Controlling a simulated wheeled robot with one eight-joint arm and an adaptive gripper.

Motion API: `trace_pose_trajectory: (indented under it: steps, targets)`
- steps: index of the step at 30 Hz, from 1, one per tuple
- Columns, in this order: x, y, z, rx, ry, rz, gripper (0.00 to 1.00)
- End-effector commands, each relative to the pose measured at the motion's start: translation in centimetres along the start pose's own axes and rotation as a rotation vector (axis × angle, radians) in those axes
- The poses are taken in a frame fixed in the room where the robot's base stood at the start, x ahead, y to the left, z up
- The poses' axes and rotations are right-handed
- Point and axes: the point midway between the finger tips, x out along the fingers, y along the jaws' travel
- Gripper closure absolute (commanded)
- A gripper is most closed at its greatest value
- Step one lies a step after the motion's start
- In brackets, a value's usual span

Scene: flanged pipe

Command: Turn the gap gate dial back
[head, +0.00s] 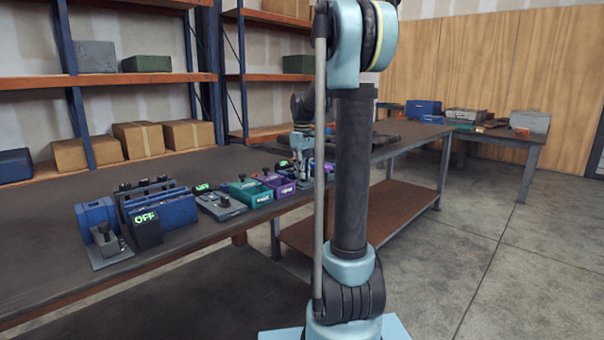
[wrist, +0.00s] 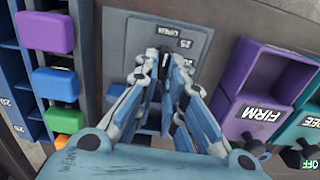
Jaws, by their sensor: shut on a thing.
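The gap gate dial's panel (wrist: 197,36) is a blue-grey plate in the upper middle of the wrist view, marked "OPEN" with numbers such as 25 and 20. My gripper (wrist: 163,62) reaches over this panel with its fingertips drawn close together. It is shut on a small dark piece at the panel, which I take to be the dial's knob. The fingers hide most of the knob, so its pointing direction cannot be read. In the head view my gripper (head: 303,178) is down at the workbench row, and the dial is too small and covered to make out.
A purple bin (wrist: 262,90) marked "FIRM" stands close right of the fingers, with a teal bin (wrist: 309,122) beyond. At left are purple, blue, green and orange blocks (wrist: 54,84) in a rack.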

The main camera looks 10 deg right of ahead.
Motion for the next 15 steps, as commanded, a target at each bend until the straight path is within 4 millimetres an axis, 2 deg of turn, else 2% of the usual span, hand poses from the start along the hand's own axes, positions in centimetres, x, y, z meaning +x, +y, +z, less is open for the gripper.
trace_pose_trajectory:
  steps: [15]
  targets:
    - [-0.02,0.06,0.03,-0.052,-0.001,0.002,1.00]
